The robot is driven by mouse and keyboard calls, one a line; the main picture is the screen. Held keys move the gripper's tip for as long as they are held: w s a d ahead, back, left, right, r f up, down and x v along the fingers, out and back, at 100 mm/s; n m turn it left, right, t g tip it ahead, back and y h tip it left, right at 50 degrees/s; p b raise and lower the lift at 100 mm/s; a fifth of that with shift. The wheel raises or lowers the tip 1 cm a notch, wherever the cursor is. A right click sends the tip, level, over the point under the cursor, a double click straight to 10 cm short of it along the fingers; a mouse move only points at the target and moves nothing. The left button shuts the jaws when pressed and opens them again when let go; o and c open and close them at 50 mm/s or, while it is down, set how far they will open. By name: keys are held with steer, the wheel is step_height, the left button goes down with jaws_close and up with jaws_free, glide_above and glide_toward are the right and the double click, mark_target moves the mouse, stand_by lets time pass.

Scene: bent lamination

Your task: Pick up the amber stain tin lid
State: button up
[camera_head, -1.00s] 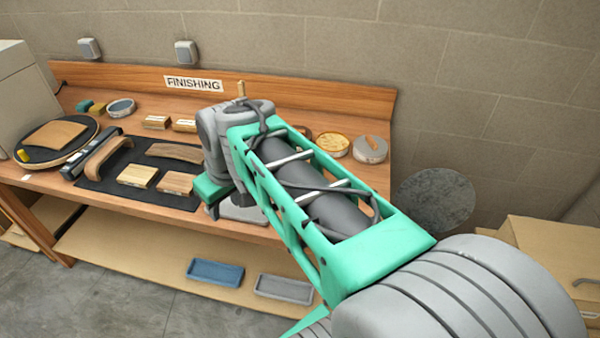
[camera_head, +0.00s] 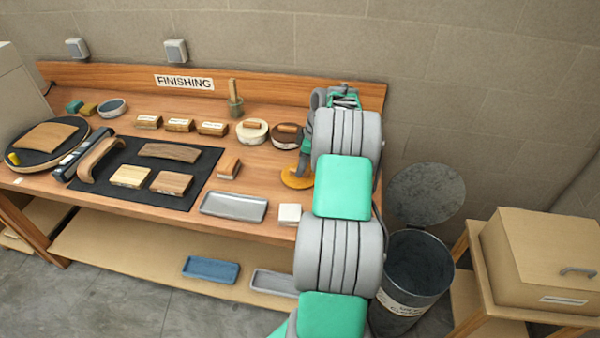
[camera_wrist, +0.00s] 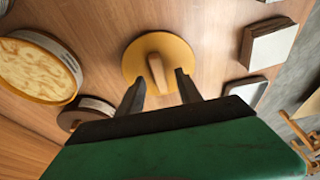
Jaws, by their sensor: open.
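The amber stain tin lid (camera_wrist: 135,62) is a round amber disc with a raised wooden handle bar (camera_wrist: 158,72). It lies flat on the wooden bench. In the head view the lid (camera_head: 297,179) shows near the bench front, partly hidden by my arm. My gripper (camera_wrist: 160,88) is open, its fingers pointing at the lid. In the wrist view the fingertips appear to either side of the handle's near end; I cannot tell their height above the lid. An open tin with amber, streaked contents (camera_wrist: 38,70) stands to the left in the wrist view.
A white block (camera_head: 290,214) and a grey tray (camera_head: 233,207) lie near the bench front. An open bin (camera_head: 415,275) stands right of the bench.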

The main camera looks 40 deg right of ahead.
steer(key=shift+w+a+f, duration=0.1)
steer(key=shift+w+f, duration=0.1)
steer(key=shift+f, duration=0.5)
jaws_close()
